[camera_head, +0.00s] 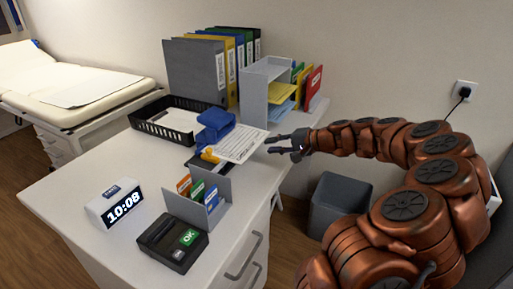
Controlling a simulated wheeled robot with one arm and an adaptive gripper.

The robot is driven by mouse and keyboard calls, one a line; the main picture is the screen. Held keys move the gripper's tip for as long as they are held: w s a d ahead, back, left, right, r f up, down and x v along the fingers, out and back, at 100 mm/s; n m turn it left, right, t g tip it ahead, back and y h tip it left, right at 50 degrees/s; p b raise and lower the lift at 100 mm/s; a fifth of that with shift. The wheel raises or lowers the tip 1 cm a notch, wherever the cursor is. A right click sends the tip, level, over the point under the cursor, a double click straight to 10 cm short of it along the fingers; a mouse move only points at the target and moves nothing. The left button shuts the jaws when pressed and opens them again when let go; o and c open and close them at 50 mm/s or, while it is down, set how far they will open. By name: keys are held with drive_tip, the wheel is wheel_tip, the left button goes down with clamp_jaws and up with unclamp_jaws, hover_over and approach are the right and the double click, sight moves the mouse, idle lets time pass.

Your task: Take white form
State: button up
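The white form (238,143) is a printed sheet lying tilted on the desk, to the right of a blue folded item (215,124). Its near left corner lies beside a dark object with a yellow part (209,157). My gripper (271,145) is just right of the form, its fingers pointing left toward the form's right edge. The fingers are apart, with nothing seen between them. I cannot tell whether a fingertip touches the paper.
On the desk (85,175) stand a black tray (160,128), binders (195,72), a grey sorter (256,95), a card holder (212,215), a card terminal (172,240) and a clock (115,205). A grey bin (338,203) stands on the floor right of the desk.

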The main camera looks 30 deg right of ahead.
sight(257, 146)
drive_tip(key=shift+b+x, duration=0.4)
drive_tip(key=shift+x, duration=2.55)
clamp_jaws()
drive_tip(key=shift+s+d+r+b, duration=0.1)
drive_tip(key=shift+s+d+b, duration=0.1)
drive_tip(key=shift+s+d, duration=0.35)
drive_tip(key=shift+s+d+b, duration=0.2)
drive_tip(key=shift+s+d, duration=0.05)
drive_tip(key=shift+s, duration=0.55)
drive_tip(key=shift+s+d+r+b, duration=0.1)
drive_tip(key=shift+s+d+b, duration=0.1)
drive_tip(key=shift+s+d, duration=0.35)
drive_tip(key=s+f+b+v, duration=0.1)
drive_tip(key=f+b+v, duration=0.1)
drive_tip(key=v, duration=0.9)
drive_tip(key=shift+s+f, duration=0.15)
drive_tip(key=shift+d, duration=0.1)
